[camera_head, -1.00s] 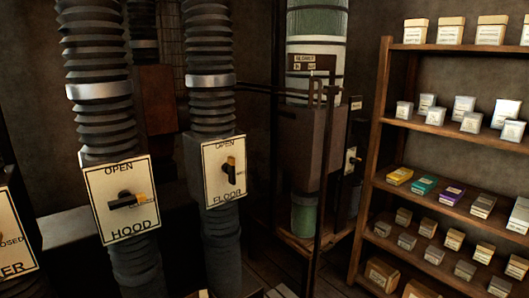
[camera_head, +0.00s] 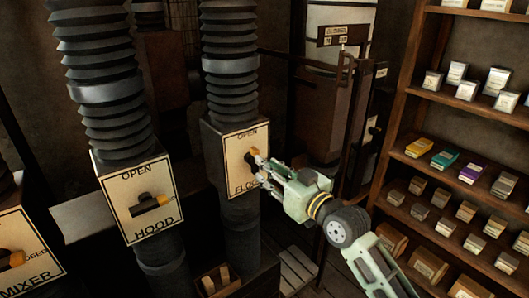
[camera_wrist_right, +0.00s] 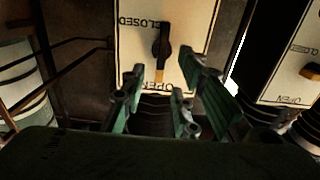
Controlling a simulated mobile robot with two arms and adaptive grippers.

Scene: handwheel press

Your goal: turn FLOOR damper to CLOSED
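The FLOOR damper plate (camera_head: 233,150) is a pale panel on the middle duct. It also shows upside down in the right wrist view (camera_wrist_right: 190,30). Its handle (camera_wrist_right: 162,45) is black with a yellow tip, which points toward OPEN; CLOSED is printed to the side. In the head view the yellow tip (camera_head: 250,158) shows beside my fingers. My right gripper (camera_head: 262,170) is in front of the plate. In the wrist view its fingers (camera_wrist_right: 162,73) are apart, one on each side of the yellow tip; contact is not visible. My left gripper is out of view.
The HOOD damper (camera_head: 150,203) and MIXER damper (camera_head: 15,262) are to the left. A shelf (camera_head: 430,175) of small boxes stands at the right. A wooden crate (camera_head: 205,280) lies below the FLOOR duct. Dark pipes (camera_head: 345,110) run behind my right arm.

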